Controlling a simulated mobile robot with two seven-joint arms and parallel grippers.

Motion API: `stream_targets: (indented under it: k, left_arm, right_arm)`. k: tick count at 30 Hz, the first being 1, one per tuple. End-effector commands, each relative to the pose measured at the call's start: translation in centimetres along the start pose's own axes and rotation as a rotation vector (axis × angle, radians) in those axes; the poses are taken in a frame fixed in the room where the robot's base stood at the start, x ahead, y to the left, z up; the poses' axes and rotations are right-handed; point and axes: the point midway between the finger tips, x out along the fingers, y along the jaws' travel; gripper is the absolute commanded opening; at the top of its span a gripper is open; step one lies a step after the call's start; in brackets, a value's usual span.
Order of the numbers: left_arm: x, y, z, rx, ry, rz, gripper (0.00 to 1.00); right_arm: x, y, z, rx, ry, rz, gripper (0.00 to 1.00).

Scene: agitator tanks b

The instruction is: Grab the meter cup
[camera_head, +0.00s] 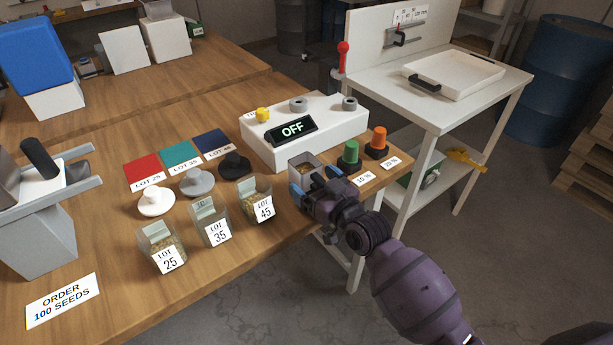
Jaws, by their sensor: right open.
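A small grey square cup (302,162), which looks like the meter cup, stands on the wooden table against the front of the white OFF box. Its top is open and something brownish shows inside. My right gripper (314,181) is open at the cup's near side, with one blue fingertip to its left and one to its right. The gripper hides the cup's lower part, and I cannot tell whether the fingers touch it. My left gripper is not in view.
The white box (333,136) with the OFF display stands behind the cup. Green (350,153) and orange (377,140) knobbed pieces stand to the right. The LOT 45 container (257,193) is close on the left, beside LOT 35 (212,222) and LOT 25 (161,247).

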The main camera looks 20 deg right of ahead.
Motion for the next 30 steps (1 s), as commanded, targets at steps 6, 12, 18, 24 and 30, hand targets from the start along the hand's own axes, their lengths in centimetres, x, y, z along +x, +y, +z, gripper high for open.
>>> stream_targets:
  k: [6,12,18,24,30]
  left_arm:
    - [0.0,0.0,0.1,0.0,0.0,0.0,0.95]
    - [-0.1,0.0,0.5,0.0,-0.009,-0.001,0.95]
    - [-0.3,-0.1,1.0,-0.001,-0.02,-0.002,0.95]
    - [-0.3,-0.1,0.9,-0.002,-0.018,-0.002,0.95]
    - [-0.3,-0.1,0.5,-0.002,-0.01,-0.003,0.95]
  right_arm:
    - [0.0,0.0,0.0,0.0,0.0,0.0,0.63]
    - [0.0,0.0,-0.1,0.0,0.001,0.0,0.35]
    - [0.0,0.0,-0.1,0.0,0.001,0.0,0.34]
    - [0.0,0.0,-0.3,0.0,0.002,0.0,0.34]
    - [0.0,0.0,-1.0,0.0,0.002,0.0,0.34]
